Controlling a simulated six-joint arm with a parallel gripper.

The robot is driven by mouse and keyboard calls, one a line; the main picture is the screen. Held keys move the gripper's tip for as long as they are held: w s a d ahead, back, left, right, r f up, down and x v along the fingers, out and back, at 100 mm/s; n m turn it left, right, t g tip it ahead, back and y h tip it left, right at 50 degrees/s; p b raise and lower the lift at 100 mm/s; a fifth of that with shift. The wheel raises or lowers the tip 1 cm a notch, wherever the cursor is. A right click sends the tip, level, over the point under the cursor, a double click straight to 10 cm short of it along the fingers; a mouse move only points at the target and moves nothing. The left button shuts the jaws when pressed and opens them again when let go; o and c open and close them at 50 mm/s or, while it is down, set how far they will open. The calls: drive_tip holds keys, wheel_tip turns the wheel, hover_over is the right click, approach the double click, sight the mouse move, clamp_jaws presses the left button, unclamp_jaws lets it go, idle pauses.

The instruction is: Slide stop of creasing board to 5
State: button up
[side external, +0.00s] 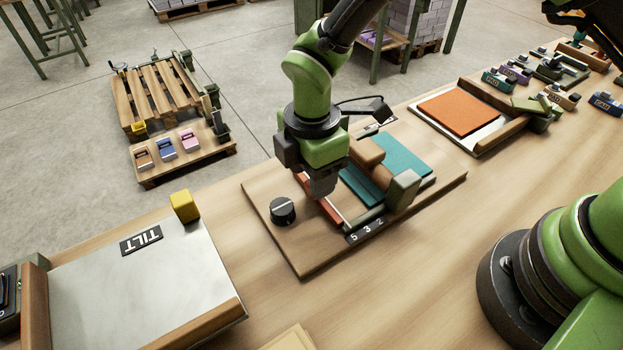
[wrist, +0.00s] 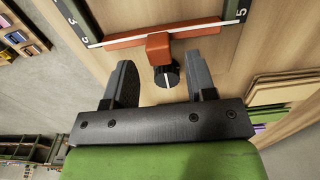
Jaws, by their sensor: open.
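The creasing board (side external: 285,245) lies on the bench, with a dark rail marked 5, 3, 2 (side external: 365,232) along its near side. Its orange stop (side external: 330,211) is partly hidden by my gripper (side external: 322,187) in the side view. In the wrist view the stop (wrist: 125,41) spans two dark rails, with its block-shaped handle (wrist: 158,47) in the middle. The stop's right end is near the 5 (wrist: 241,14). My gripper (wrist: 160,63) is open, and the handle appears between its fingers in the picture; the side view does not show whether they touch it.
A black knob (side external: 283,210) with a white mark sits beside the stop; it also shows in the wrist view (wrist: 167,76). A TILT board (side external: 140,275) with a yellow block (side external: 185,206) is left.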

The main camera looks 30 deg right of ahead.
wheel_tip(320, 180, up, 7)
drive_tip(key=shift+r, duration=0.15)
drive_tip(key=s+d+r+m+t+y, duration=0.1)
drive_tip(key=s+d+r+m+t, duration=0.15)
drive_tip(key=d+r+m, duration=0.35)
drive_tip(key=s+d+r+m+t+y, duration=0.1)
drive_tip(key=s+d+r+m, duration=0.3)
drive_tip(key=r, duration=0.5)
drive_tip(key=s+d+r+m+t, duration=0.2)
drive_tip(key=s+d+m, duration=0.3)
drive_tip(key=s+m, duration=0.5)
drive_tip(key=shift+d+r+m+t, duration=0.25)
drive_tip(key=shift+r+m+t, duration=0.15)
drive_tip(key=shift+m+t, duration=0.6)
